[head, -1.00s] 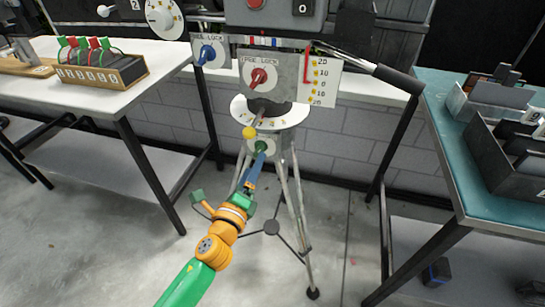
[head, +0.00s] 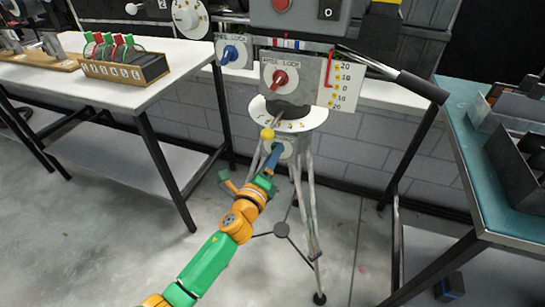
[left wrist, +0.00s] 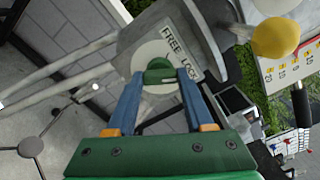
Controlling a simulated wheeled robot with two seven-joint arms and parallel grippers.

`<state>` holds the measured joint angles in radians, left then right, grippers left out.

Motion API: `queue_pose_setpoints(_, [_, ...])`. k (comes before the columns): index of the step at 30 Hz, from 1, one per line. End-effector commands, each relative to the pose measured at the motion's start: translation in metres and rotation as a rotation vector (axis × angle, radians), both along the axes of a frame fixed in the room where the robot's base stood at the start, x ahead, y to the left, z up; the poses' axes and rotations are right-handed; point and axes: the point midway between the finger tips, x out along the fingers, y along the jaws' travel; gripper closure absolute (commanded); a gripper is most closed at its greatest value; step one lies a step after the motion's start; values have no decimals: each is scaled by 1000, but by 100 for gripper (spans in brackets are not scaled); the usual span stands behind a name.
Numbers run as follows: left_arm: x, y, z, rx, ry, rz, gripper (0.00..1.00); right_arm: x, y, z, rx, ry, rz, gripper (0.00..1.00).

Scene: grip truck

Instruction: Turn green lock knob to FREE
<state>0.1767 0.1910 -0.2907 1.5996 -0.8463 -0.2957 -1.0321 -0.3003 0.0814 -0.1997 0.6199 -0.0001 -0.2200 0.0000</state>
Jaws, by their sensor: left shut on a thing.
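The green lock knob (left wrist: 158,72) sits on a round pale plate under a FREE LOCK label (left wrist: 180,52) in the left wrist view. My left gripper (left wrist: 160,78) has one blue finger on each side of the knob and is shut on it. In the head view my left gripper (head: 276,154) reaches the small plate low on the tripod head, and its fingers hide the knob. I cannot tell which word the knob points to. My right gripper is not in view.
A yellow ball-ended handle (head: 267,134) stands close above the left gripper. A red knob (head: 280,77) and a blue knob (head: 231,53) have their own FREE LOCK plates higher up. A black pan handle (head: 410,83) sticks out right. Tables stand on both sides.

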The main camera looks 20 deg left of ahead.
Motion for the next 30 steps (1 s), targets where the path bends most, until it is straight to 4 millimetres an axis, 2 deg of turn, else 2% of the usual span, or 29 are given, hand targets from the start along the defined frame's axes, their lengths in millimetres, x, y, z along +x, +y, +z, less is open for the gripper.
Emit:
queue_pose_setpoints(11, [0, 0, -1, -140, 6, 0, 100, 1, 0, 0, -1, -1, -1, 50])
queue_pose_setpoints(30, [0, 0, 0, -721, 27, 1, 100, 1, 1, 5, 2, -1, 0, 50])
